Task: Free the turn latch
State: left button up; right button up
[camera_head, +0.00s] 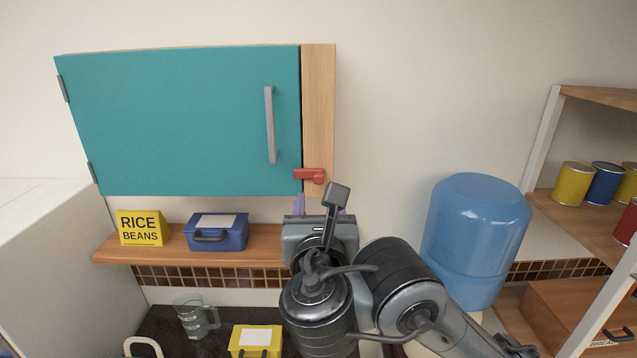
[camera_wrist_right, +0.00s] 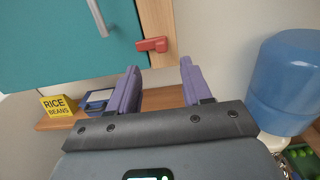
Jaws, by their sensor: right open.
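The red turn latch (camera_head: 309,175) sits at the lower right of the teal cabinet door (camera_head: 180,125). Its bar lies level, reaching left from the wooden side strip (camera_head: 319,110) over the door's edge. The door is shut and has a grey vertical handle (camera_head: 270,125). In the right wrist view the latch (camera_wrist_right: 152,45) is ahead, above and between the fingers. My right gripper (camera_head: 321,204) is just below the latch, apart from it. Its purple fingers (camera_wrist_right: 160,80) are open and empty. My left gripper is in neither view.
A wooden shelf (camera_head: 130,250) below the cabinet holds a yellow rice and beans box (camera_head: 143,227) and a blue lidded box (camera_head: 217,231). A large blue water jug (camera_head: 475,235) stands to the right of my arm. Shelves with cans (camera_head: 573,183) are at the far right.

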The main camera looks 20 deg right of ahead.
aim_at(319, 177)
jog(key=shift+b+x, duration=0.3)
jog(key=shift+x, duration=4.45)
jog(key=shift+f, duration=0.1)
jog(key=shift+c, duration=0.5)
grip_shut()
